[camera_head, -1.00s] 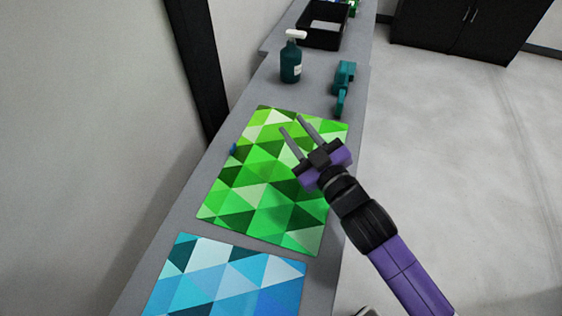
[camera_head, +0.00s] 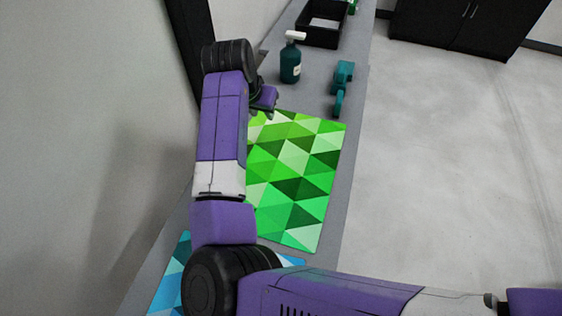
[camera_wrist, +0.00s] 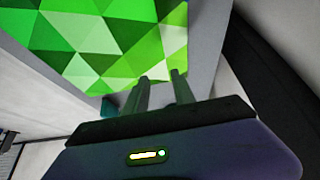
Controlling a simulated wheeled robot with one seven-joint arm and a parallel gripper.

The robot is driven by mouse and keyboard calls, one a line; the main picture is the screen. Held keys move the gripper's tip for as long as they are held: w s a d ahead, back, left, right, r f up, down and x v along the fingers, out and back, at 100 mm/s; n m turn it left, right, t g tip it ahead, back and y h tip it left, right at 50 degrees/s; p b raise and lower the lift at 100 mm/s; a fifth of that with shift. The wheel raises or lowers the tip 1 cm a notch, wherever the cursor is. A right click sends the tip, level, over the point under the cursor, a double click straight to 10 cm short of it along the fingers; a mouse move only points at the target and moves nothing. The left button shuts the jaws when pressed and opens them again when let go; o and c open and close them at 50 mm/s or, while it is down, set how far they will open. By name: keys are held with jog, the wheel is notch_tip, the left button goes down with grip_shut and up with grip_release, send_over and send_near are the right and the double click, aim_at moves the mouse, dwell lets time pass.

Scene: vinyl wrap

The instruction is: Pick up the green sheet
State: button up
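The green triangle-patterned sheet (camera_head: 300,175) lies flat on the grey bench in the head view, its left part hidden by my arm. It fills the upper left of the wrist view (camera_wrist: 95,35). My gripper (camera_wrist: 161,76) shows two dark fingers with a gap between them and nothing in it. Its fingertips appear close to a corner of the sheet in the wrist view; whether they touch it I cannot tell. In the head view only part of the gripper shows, at the sheet's far left corner, with the fingers mostly hidden.
A blue patterned sheet (camera_head: 170,283) lies nearer on the bench, mostly behind my arm. Beyond the green sheet stand a teal spray bottle (camera_head: 291,64), a teal tool (camera_head: 342,77) and a black bin (camera_head: 309,37). A wall runs along the left; open floor lies right.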

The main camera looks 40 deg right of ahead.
jog(key=s+a+r+g+y, duration=0.1)
jog(key=a+r+g+y, duration=0.15)
jog(key=a, duration=0.85)
jog(key=shift+y, duration=0.35)
jog(key=f, duration=0.2)
jog(key=d+f+p, duration=0.1)
jog(key=f, duration=0.2)
jog(key=f+p, duration=0.1)
jog(key=f, duration=0.2)
jog(key=shift+w+d+f, duration=0.15)
jog(key=shift+w+f, duration=0.1)
jog(key=shift+w, duration=0.15)
grip_shut()
